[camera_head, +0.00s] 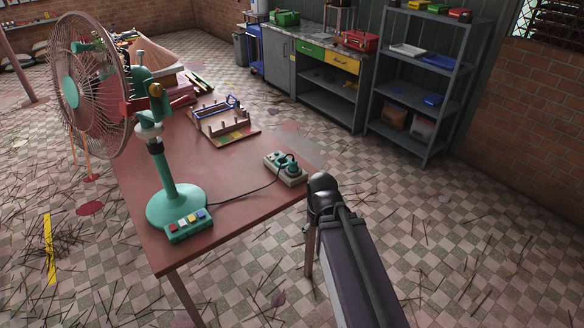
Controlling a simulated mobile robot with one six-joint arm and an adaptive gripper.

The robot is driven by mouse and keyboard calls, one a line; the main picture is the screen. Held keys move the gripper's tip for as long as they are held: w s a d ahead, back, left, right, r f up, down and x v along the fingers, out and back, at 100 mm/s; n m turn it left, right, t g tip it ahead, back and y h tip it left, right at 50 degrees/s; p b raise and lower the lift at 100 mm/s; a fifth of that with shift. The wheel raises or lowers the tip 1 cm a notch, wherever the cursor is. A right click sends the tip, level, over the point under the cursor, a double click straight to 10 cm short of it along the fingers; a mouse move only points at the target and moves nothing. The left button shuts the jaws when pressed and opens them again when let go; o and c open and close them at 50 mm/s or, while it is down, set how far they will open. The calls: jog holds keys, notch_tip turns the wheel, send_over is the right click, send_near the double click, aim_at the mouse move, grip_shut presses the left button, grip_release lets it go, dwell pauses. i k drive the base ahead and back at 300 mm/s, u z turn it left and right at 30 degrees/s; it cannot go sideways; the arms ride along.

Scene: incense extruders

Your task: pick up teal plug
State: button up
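A teal plug (290,162) sits at the right end of a pale socket block (292,178) near the right edge of the red-brown table (235,178). It appears to be seated in the block, but it is too small to be sure. Another teal part (279,158) shows beside it on the block. A dark cord (247,194) runs from the block to the base of a teal fan (178,207). My arm reaches up from the bottom right, with a dark joint just right of the table corner. My gripper is not in view.
The fan's pink wire cage (97,85) rises over the table's left side. A wooden rack with pegs (226,126) stands farther back on the table. A grey shelf (424,91) and a workbench (325,77) stand behind. Thin sticks litter the checkered floor (480,230).

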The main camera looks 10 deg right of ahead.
aim_at(293, 168)
jog(key=k, duration=1.35)
jog(key=u, duration=0.35)
jog(key=i, duration=2)
jog(key=z, duration=0.6)
